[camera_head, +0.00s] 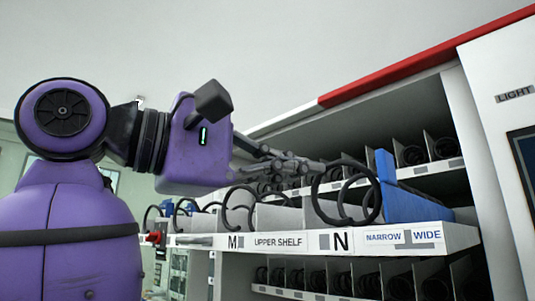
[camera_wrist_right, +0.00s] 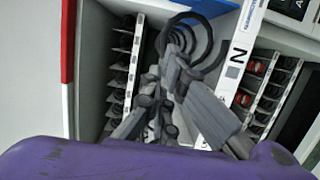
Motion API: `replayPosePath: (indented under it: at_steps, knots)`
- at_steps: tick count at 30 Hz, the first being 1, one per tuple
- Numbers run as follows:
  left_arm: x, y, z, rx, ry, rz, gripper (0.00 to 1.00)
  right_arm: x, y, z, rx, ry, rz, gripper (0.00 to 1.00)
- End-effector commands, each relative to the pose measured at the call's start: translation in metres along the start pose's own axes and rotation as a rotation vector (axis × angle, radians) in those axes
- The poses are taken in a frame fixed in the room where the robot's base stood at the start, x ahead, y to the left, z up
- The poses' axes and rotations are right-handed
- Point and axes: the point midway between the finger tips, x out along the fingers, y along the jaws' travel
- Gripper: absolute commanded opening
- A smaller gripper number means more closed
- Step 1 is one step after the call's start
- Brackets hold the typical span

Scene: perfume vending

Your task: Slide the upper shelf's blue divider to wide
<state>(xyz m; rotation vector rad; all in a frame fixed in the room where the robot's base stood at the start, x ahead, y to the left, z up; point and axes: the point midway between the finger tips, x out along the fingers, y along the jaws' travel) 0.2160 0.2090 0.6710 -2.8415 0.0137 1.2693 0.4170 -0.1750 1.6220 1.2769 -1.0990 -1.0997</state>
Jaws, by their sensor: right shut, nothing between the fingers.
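The blue divider (camera_head: 402,205) stands upright at the right part of the pulled-out upper shelf (camera_head: 290,243). Its tall front post is above the NARROW side of the NARROW/WIDE label (camera_head: 402,237). A bit of blue also shows at the top edge in the right wrist view (camera_wrist_right: 207,5). My right gripper (camera_head: 315,166) is shut and empty. Its fingertips (camera_wrist_right: 178,65) are close to the black spiral coil of lane N (camera_head: 345,192), left of the divider and apart from it. I cannot tell whether they touch the coil. My left gripper is not in view.
Several more black coils and grey dividers fill the upper shelf to the left. A lower shelf (camera_head: 330,295) with dark coils is beneath. The cabinet's right side panel (camera_head: 490,150) and red top trim (camera_head: 400,66) border the opening.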

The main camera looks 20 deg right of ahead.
Motion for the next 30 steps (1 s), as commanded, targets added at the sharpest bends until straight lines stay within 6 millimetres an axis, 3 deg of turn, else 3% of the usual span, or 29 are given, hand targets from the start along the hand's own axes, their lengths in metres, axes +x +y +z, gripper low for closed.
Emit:
replayPosePath:
  at_steps: [5,12,30]
  knots:
    - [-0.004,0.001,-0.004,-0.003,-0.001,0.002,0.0,0.038,0.003,0.003,0.005,-0.004,0.0,0.0]
    - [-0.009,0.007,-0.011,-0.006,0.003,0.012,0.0,0.044,0.003,0.034,0.005,-0.001,0.002,0.0]
    - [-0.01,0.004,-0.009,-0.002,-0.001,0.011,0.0,0.047,0.001,0.044,0.001,0.0,0.001,0.0]
